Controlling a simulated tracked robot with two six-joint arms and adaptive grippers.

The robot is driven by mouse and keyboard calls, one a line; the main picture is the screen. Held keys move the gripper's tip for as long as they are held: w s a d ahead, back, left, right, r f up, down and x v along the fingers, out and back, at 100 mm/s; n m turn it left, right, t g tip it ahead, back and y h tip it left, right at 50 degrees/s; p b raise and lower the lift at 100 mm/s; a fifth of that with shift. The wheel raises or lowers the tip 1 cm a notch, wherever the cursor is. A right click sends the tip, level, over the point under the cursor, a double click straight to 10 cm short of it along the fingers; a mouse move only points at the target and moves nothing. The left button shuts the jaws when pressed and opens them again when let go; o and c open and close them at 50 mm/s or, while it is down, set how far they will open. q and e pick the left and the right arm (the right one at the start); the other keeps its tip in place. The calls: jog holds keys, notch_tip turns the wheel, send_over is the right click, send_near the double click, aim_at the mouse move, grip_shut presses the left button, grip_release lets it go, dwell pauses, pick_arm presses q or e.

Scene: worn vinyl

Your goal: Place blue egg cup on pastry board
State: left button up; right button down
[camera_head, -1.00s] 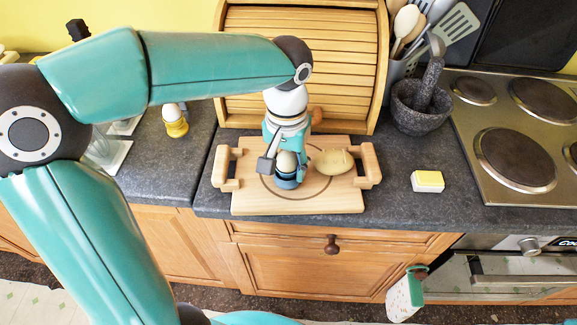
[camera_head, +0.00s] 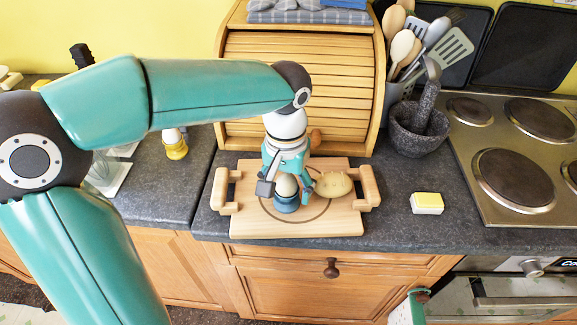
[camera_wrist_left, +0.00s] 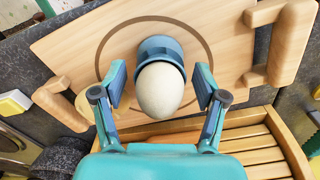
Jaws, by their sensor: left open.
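The blue egg cup (camera_head: 287,204) stands upright on the wooden pastry board (camera_head: 255,222), near its middle, with a pale egg (camera_head: 286,186) in it. My left gripper (camera_head: 286,192) is open, with one finger on each side of the cup and egg. In the left wrist view, the blue egg cup (camera_wrist_left: 158,46) and egg (camera_wrist_left: 160,92) lie between the spread fingers of my left gripper (camera_wrist_left: 160,76), with gaps on both sides.
A potato-like item (camera_head: 334,185) lies on the board, right of the cup. A wooden bread bin (camera_head: 300,85) stands behind. A mortar (camera_head: 418,130), a yellow-and-white block (camera_head: 427,203) and the hob (camera_head: 515,180) are right. A yellow egg cup (camera_head: 175,149) stands left.

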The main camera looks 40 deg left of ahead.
pick_arm(q)
notch_tip(320, 180, up, 12)
jog(key=shift+f+p, duration=0.2)
jog(key=shift+p, duration=0.5)
